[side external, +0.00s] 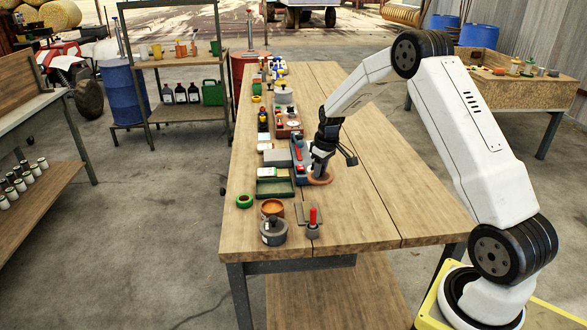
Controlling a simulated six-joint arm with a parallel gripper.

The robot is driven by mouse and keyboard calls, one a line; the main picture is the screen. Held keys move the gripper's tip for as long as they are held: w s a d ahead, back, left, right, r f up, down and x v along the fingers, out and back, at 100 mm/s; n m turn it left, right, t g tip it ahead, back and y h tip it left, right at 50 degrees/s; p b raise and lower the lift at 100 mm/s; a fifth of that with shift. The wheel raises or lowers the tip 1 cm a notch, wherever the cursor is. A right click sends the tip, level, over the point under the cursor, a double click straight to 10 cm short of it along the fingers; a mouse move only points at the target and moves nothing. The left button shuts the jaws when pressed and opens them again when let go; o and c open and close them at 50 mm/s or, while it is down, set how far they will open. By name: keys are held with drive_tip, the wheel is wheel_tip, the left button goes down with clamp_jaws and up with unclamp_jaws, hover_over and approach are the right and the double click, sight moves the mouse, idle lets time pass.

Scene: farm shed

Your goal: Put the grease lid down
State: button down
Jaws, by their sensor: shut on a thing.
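My gripper (317,172) points down over the middle of the wooden workbench. It is shut on a flat, round, brown disc (326,180), which looks like the grease lid. The disc is at or just above the bench top; I cannot tell whether it touches the wood. The fingers hide part of it. An open round brown tin (272,208) with orange contents, possibly the grease tin, stands nearer the bench's front end, to the left of the gripper.
A green tray (274,187), a green ring (244,201), a grey canister (273,233) and a red-handled tool (313,222) are near the tin. A blue-and-red item (299,160) is close left of the gripper. The bench's right side (385,190) is clear.

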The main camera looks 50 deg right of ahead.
hover_over(309, 194)
drive_tip(key=s, duration=0.1)
drive_tip(key=shift+f, duration=2.6)
drive_tip(key=shift+w+d+f, duration=0.1)
drive_tip(key=shift+w+f, duration=0.1)
drive_tip(key=shift+f, duration=1.6)
drive_tip(key=shift+f, duration=0.2)
drive_tip(key=shift+c, duration=2.2)
unclamp_jaws()
drive_tip(key=shift+r, duration=0.1)
drive_tip(key=shift+s+r, duration=0.3)
drive_tip(key=shift+r, duration=1.7)
drive_tip(key=shift+s+r, duration=0.3)
drive_tip(key=shift+r, duration=1.75)
drive_tip(key=shift+s+r, duration=0.3)
drive_tip(key=shift+r, duration=1.7)
